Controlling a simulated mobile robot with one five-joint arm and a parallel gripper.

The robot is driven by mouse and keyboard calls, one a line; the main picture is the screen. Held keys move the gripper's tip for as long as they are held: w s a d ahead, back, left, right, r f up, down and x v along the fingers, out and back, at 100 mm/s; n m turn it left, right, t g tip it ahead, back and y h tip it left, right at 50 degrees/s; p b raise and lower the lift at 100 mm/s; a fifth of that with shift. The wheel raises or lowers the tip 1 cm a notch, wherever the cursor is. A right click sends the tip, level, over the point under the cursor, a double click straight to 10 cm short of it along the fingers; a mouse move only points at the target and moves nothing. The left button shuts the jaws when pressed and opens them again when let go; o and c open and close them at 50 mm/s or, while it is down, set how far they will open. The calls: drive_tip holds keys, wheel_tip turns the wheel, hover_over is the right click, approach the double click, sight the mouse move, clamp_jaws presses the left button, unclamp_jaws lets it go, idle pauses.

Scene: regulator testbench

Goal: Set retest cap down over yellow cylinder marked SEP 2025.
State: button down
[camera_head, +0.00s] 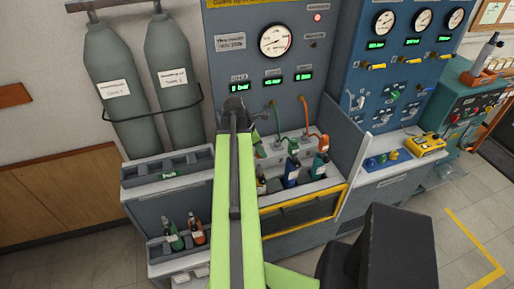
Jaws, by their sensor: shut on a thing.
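My lime green arm (236,210) runs up the middle of the view to a dark joint (236,106). I cannot make out the gripper's jaws or what they hold. In the bench bay stand a blue cylinder (291,173), a teal cylinder (319,166) and a cylinder (261,184) at the arm's right edge. That last one is partly hidden by my arm, and its colour is unclear. The date marks are too small to read, so I cannot pick out the SEP 2025 cylinder. I do not see the retest cap.
A yellow-edged bench front (305,205) bounds the bay, with a grey side panel (343,140) at right. Green and orange hoses hang behind. A lower left rack (155,250) holds green and orange cylinders. Two large grey tanks (115,85) stand at left. Floor (65,240) is clear at left.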

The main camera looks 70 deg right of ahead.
sight(260, 165)
drive_tip(key=shift+w+a+f+b, duration=0.1)
drive_tip(key=shift+w+f+b, duration=0.1)
drive_tip(key=shift+f+b, duration=1.95)
drive_tip(key=shift+f, duration=0.1)
drive_tip(key=shift+f+b, duration=1.95)
drive_tip(key=c, duration=0.9)
unclamp_jaws()
drive_tip(key=shift+o, duration=0.2)
drive_tip(key=p+v, duration=1.6)
drive_tip(key=v, duration=0.1)
drive_tip(key=shift+r, duration=0.2)
drive_tip(key=shift+w, duration=0.15)
